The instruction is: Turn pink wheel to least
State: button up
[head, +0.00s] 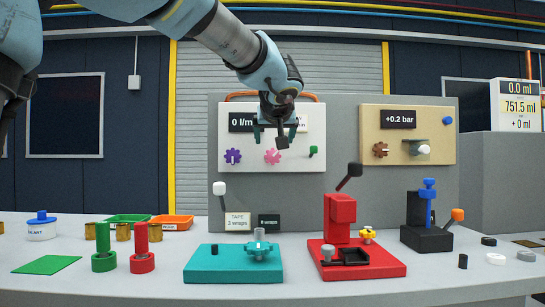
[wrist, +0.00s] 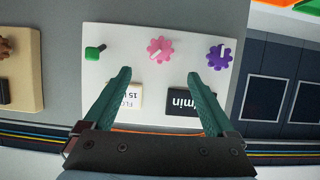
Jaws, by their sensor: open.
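The pink wheel (head: 272,156) is a small lobed knob with a white pointer mark, low on the white panel (head: 248,185). In the wrist view the pink wheel (wrist: 160,49) lies beyond and between the fingertips, apart from them. My gripper (head: 279,138) is open and empty in front of the panel, above and slightly right of the wheel in the head view. It also shows in the wrist view (wrist: 160,75), with the two teal fingers spread. The dark display (head: 241,122) reads 0 l/m, its right end hidden by my gripper.
A purple wheel (head: 233,156) sits left of the pink one and a green lever (head: 313,151) right of it. A tan panel (head: 408,135) reading +0.2 bar stands further right. Below, a teal block (head: 215,262) and a red press (head: 340,215) stand on the bench.

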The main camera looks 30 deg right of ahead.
aim_at(273, 154)
jog(key=p+x, duration=0.2)
jog(key=x, duration=0.8)
jog(key=shift+w+d+f, duration=0.15)
jog(key=shift+w+f, duration=0.05)
jog(key=shift+c, duration=0.2)
jog(key=c, duration=1.3)
